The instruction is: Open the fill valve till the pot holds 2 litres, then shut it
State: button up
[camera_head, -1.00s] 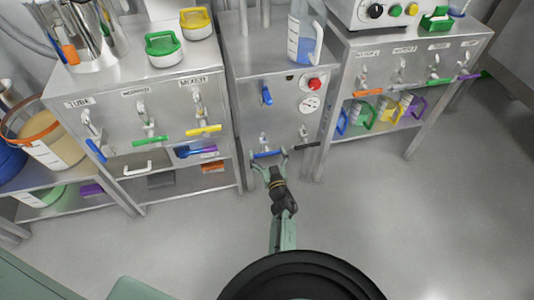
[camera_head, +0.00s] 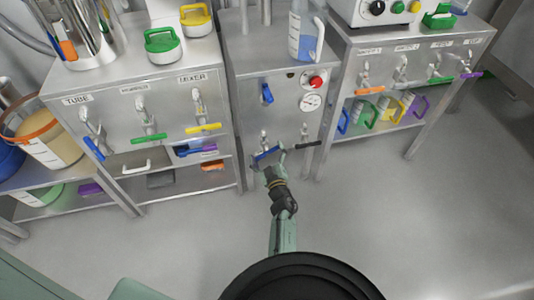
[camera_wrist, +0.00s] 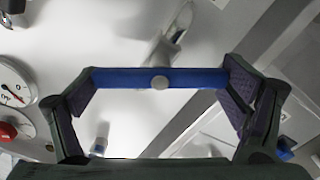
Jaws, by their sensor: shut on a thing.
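A blue bar handle (camera_head: 267,153) sits low on the front of the middle steel cabinet. It is tilted, with its right end higher in the head view. My gripper (camera_head: 268,156) is shut on it, and in the wrist view one finger is at each end of the blue bar (camera_wrist: 120,78). I cannot read which valve is the fill valve. A clear jug (camera_head: 294,42) with blue liquid stands on top; its level is unreadable.
The left cabinet (camera_head: 125,110) has blue, green and yellow handles; the right bench (camera_head: 408,55) has several more. The grey floor (camera_head: 370,220) in front is clear.

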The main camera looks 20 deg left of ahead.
aim_at(269, 151)
jog(key=shift+n, duration=0.5)
jog(key=o, duration=0.9)
jog(key=r, duration=0.8)
jog(key=shift+w+d+r, duration=0.2)
jog(key=shift+d+r, duration=0.15)
jog(key=shift+s+a+r, duration=0.1)
jog(key=shift+r, duration=0.45)
jog(key=shift+a+r, duration=0.1)
jog(key=shift+r, duration=0.05)
jog(key=shift+s+a, duration=0.1)
